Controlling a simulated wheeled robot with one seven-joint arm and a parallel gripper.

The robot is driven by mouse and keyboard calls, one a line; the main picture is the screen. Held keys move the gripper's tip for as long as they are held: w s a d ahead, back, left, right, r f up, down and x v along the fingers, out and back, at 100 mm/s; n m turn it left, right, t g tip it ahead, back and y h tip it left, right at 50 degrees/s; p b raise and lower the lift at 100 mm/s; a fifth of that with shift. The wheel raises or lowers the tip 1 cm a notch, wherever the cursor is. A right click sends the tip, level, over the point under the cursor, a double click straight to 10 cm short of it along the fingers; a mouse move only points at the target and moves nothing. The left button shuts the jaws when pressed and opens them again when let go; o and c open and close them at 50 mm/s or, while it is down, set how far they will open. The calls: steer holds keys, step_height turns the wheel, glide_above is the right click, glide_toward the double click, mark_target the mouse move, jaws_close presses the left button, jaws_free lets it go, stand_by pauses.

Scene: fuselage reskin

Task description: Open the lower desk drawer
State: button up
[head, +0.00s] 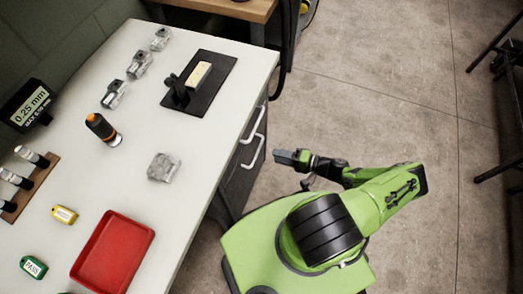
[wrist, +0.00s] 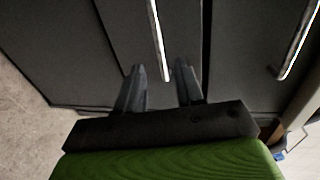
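The desk's drawer fronts face right in the head view, with a light bar handle on each. The lower drawer's handle (head: 255,153) sits below the upper drawer's handle (head: 252,125). My gripper (head: 287,157) is just right of the lower handle, apart from it in this view. In the wrist view the lower handle (wrist: 157,35) runs down the middle, its near end in line with the gap between my open fingers (wrist: 159,68). The upper handle (wrist: 298,45) is at the right. The lower drawer front (wrist: 183,35) looks shut. I cannot tell whether the fingers touch the handle.
The white desk top (head: 190,205) holds a red tray (head: 112,252), a black mat (head: 215,70) with a pale block, an orange-black tool (head: 102,130) and several metal parts. Open concrete floor (head: 370,110) lies right of the desk. A wooden table (head: 225,8) stands behind.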

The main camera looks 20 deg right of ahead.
steer(key=x, duration=0.7)
steer(key=shift+w+a, duration=0.3)
jaws_close()
